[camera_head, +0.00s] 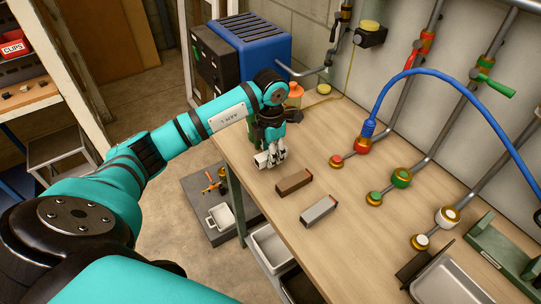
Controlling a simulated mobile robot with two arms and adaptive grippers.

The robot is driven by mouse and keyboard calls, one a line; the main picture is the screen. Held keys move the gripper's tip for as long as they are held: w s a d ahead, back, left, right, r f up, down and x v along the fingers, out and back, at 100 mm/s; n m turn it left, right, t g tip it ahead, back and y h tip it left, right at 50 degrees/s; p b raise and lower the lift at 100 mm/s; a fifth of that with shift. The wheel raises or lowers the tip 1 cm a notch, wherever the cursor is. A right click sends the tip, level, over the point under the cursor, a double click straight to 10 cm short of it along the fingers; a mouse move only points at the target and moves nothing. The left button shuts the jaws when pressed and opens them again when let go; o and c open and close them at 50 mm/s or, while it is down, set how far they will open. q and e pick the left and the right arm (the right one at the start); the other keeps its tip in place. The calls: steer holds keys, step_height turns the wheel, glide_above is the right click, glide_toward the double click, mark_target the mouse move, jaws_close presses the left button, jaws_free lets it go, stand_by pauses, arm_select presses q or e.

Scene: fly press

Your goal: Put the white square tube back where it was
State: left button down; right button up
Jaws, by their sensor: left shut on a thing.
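My left gripper (270,158) points down at the bench's far left edge. It is shut on a small whitish piece, which seems to be the white square tube (262,160). The fingers hide most of it, and I cannot tell whether it touches the bench top. On the wooden bench (365,215), a brown bar (294,182) lies just to the right of and nearer than the gripper. A light grey bar (320,212) lies nearer still, roughly parallel to the brown one and apart from it. My right gripper is not in view.
An orange-capped bottle (294,94) and a green thing (252,131) stand close to my left gripper. Pipes with coloured valves (401,178) and a blue hose (445,72) line the wall. A metal tray (446,281) sits at the lower right.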

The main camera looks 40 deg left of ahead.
arm_select(q)
steer(key=shift+s+f, duration=0.1)
steer(key=shift+f, duration=0.85)
steer(key=shift+f, duration=0.1)
steer(key=c, duration=1.5)
jaws_free()
steer(key=shift+f, duration=0.1)
steer(key=o, duration=0.5)
